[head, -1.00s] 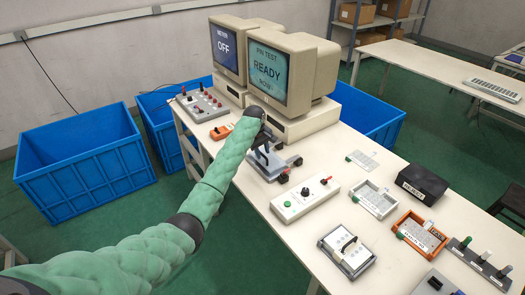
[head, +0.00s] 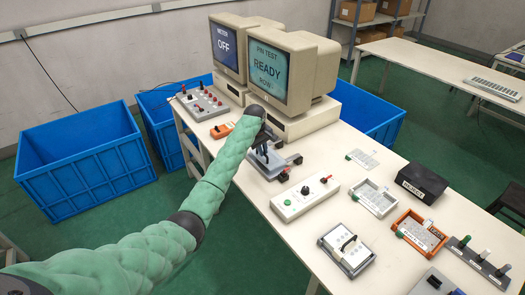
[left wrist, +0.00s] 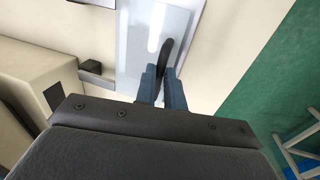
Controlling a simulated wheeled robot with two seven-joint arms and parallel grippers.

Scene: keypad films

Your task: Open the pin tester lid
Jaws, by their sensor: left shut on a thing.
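The pin tester (head: 257,165) is a low grey device on the table, in front of the monitor reading "PIN TEST READY". My left gripper (head: 266,156) is over it, reaching down from the green-sleeved arm. In the left wrist view the blue-grey fingers (left wrist: 164,88) are shut on a dark handle (left wrist: 167,52). The handle stands on a pale, glassy lid (left wrist: 150,28), which looks flat. My gripper and arm hide part of the tester in the head view. My right gripper is not in view.
The monitor (head: 270,68) stands close behind the tester. A grey fixture with a black handle (head: 347,244) and an orange tray (head: 420,232) are nearer. Blue crates (head: 85,160) stand on the floor at left.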

